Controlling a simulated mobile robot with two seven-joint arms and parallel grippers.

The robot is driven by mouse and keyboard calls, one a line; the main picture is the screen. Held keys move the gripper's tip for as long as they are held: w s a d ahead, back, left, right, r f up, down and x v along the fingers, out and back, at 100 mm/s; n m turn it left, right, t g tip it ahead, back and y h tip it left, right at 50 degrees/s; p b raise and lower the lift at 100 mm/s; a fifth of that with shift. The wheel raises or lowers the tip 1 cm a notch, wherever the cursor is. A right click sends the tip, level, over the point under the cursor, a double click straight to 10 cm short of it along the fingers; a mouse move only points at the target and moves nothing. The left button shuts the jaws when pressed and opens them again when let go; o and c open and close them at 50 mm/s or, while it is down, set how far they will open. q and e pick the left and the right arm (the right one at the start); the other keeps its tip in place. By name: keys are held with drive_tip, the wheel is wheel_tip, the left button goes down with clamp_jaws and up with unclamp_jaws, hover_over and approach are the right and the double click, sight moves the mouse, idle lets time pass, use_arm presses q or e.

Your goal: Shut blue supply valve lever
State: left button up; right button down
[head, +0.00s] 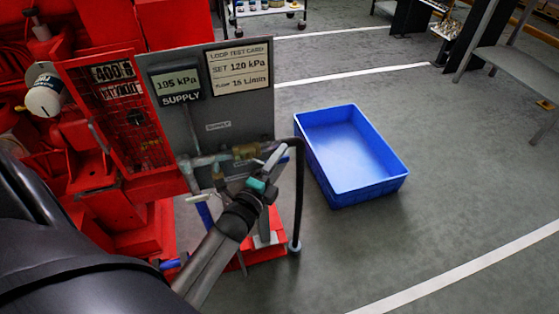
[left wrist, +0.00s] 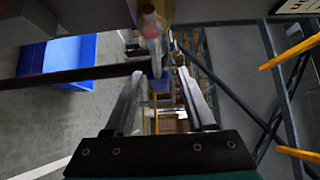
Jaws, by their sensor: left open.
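The brass supply valve (head: 246,151) sits on the pipe at the lower front of the grey panel, below a small label. A small blue piece (head: 284,160), apparently its lever, shows beside my left gripper (head: 273,160), whose fingers partly hide it. In the left wrist view, my left gripper (left wrist: 161,75) is open. The brass valve body (left wrist: 160,10) is at the top, and a pale, blurred lever-like part (left wrist: 155,48) reaches down between the fingertips. I cannot tell whether the fingers touch it. My right gripper is not in view.
The grey panel (head: 232,105) carries a 195 kPa supply display (head: 177,84) and a test card (head: 239,68). A dark pipe (head: 299,195) runs down right of the valve. A red pump frame (head: 110,120) stands left. A blue crate (head: 318,170) lies on the floor right.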

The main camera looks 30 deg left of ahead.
use_arm(q)
clamp_jaws()
idle(0.4)
idle(1.0)
